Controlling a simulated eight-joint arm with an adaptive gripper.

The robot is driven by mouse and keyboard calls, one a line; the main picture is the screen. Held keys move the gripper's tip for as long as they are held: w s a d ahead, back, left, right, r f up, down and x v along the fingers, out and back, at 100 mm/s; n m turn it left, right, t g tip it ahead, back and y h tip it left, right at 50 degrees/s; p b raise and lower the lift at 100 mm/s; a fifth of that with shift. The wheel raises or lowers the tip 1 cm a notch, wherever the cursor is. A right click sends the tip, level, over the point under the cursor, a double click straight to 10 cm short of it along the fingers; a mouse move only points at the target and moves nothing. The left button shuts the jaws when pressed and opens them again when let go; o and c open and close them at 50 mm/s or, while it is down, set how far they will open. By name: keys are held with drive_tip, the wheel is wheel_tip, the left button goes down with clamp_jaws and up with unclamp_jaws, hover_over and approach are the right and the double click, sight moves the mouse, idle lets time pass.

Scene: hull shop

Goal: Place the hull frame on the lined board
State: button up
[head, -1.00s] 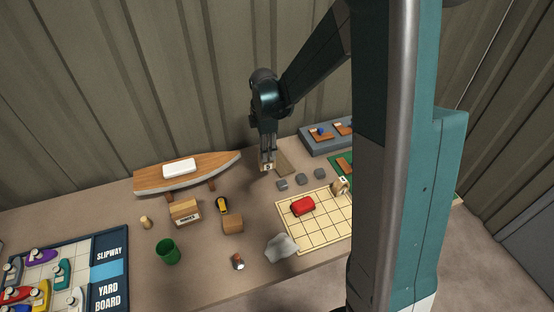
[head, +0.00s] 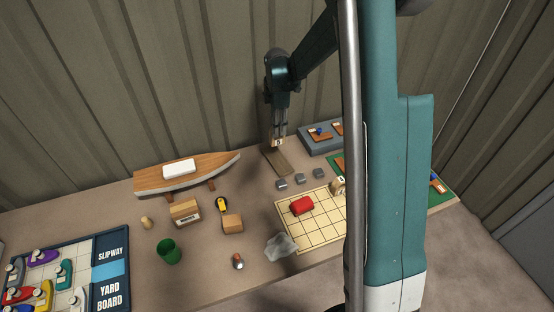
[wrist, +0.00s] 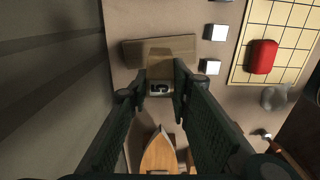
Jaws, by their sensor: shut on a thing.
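My gripper (head: 277,140) is shut on a small tan hull frame (head: 277,143) and holds it above the table. The wrist view shows this frame (wrist: 160,88) between the fingers, with a dark figure that looks like a 5 on its face. The lined board (head: 318,233), pale yellow with a dark grid, lies in front and to the right of my gripper. Another tan frame piece (head: 338,187) with a mark stands on its back right part, and a red object (head: 302,205) lies on it. My arm hides the board's right side.
A brown plank (head: 280,163) lies below my gripper. Several grey blocks (head: 300,178) stand between it and the board. A wooden hull (head: 190,172) is on the left. A crumpled grey cloth (head: 281,245) touches the board's front left corner area.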

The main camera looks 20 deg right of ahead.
sight(277, 144)
drive_tip(key=shift+f, duration=3.15)
drive_tip(key=shift+f, duration=1.85)
drive_tip(key=shift+f, duration=0.2)
drive_tip(key=o, duration=1.1)
drive_tip(key=shift+o, duration=0.2)
drive_tip(key=shift+r, duration=0.3)
wheel_tip(277, 144, up, 12)
drive_tip(key=shift+f, duration=0.1)
